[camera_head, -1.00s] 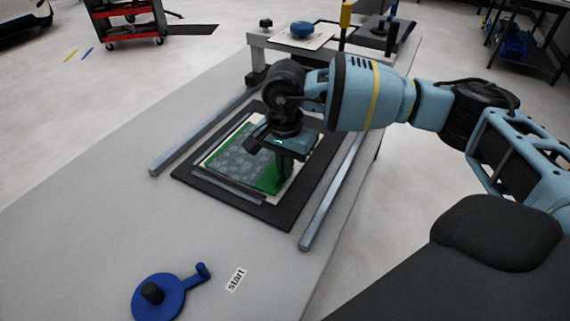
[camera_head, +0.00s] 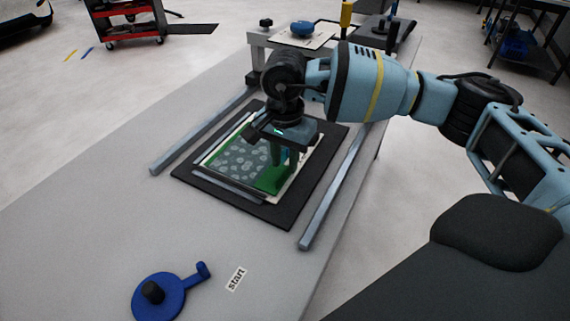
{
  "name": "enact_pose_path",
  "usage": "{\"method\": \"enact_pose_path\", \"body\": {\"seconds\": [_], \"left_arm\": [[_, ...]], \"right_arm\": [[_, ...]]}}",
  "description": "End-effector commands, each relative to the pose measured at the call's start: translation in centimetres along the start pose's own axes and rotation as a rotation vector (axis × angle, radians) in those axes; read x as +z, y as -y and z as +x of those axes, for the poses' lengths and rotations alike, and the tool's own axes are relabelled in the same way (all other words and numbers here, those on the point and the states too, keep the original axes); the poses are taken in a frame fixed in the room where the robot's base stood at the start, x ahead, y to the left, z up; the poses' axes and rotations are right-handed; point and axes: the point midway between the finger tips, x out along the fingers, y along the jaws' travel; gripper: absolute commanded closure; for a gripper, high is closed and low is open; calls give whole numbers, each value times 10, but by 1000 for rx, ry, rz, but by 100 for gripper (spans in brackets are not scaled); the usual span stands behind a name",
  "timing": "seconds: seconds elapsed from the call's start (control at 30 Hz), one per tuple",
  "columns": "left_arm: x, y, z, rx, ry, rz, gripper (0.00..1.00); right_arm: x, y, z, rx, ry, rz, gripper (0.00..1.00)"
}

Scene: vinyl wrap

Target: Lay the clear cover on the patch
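The patch (camera_head: 240,160) is a flat green and grey sheet with pale rounded spots. It lies on a cream backing (camera_head: 293,184) inside a black mat (camera_head: 262,214). No separate clear cover stands out; I cannot tell whether the spotted surface is seen through it. My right gripper (camera_head: 283,158) points down over the far right part of the patch and hides some of it. Whether its fingers are apart or hold anything is unclear. My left gripper is not in view.
Grey rails (camera_head: 333,190) and (camera_head: 203,132) flank the mat. A blue crank-like piece (camera_head: 160,297) and a "start" label (camera_head: 236,279) are on the near table. The near left table is clear.

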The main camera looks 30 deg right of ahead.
Motion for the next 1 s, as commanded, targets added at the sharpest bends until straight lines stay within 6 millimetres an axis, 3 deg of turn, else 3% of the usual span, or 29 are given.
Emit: {"method": "enact_pose_path", "body": {"seconds": [0.3,0.5,1.0], "left_arm": [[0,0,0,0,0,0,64],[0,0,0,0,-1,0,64],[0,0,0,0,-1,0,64]], "right_arm": [[0,1,-65,-3,-1,-1,74],[0,0,-90,-1,-1,0,74],[0,0,-98,0,1,0,74]]}}
